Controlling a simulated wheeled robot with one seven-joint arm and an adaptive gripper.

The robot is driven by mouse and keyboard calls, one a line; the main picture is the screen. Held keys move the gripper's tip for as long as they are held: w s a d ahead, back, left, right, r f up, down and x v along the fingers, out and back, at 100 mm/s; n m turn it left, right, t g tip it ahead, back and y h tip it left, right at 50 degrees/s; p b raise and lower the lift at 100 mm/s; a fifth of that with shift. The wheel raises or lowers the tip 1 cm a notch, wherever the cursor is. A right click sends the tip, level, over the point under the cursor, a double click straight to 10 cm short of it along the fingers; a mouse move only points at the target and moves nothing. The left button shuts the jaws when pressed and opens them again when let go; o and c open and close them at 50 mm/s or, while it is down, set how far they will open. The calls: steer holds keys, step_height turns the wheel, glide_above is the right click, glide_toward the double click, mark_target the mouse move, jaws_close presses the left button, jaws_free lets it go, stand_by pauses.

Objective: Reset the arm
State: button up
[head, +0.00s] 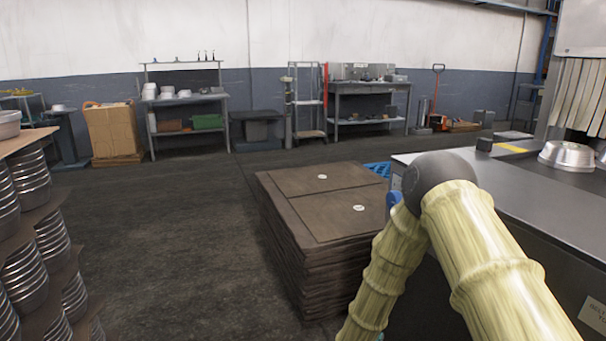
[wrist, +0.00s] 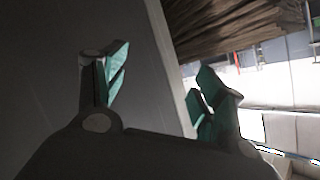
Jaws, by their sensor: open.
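My gripper (wrist: 158,90) shows in the wrist view with its two teal-padded fingers spread wide apart. Nothing is between them. A dark grey surface lies behind the left finger, and the brown stack edge shows beyond the right finger. In the head view my arm, in a pale yellow sleeve, is bent at the lower right, and my gripper is out of sight there. A metal pan (head: 568,155) sits on the grey machine top (head: 460,165) at the right, apart from my arm.
A stack of brown sheets (head: 320,205) stands on the floor left of my arm, close to the machine. Stacks of metal pans (head: 28,180) on brown sheets stand at the far left. Shelves and a cardboard box (head: 112,130) line the back wall. The floor (head: 170,230) between is clear.

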steer(key=s+d+f+n+g+y, duration=0.1)
steer(key=s+f+n+g+y, duration=0.2)
steer(key=s+f, duration=0.55)
steer(key=s+d+f+n+g+y, duration=0.15)
steer(key=s+f+n, duration=0.3)
steer(key=s, duration=0.75)
steer(key=s+d+f+n+g+y, duration=0.2)
steer(key=s+n+g, duration=0.45)
steer(key=s, duration=2.15)
step_height(320, 180, up, 25)
steer(key=w+m+g+p, duration=0.1)
steer(key=p, duration=2.5)
steer(key=shift+a+r+m+p, duration=0.2)
steer(key=shift+a+m+p, duration=0.1)
steer(key=shift+m, duration=0.1)
steer(key=shift+h, duration=0.25)
steer(key=shift+c, duration=0.2)
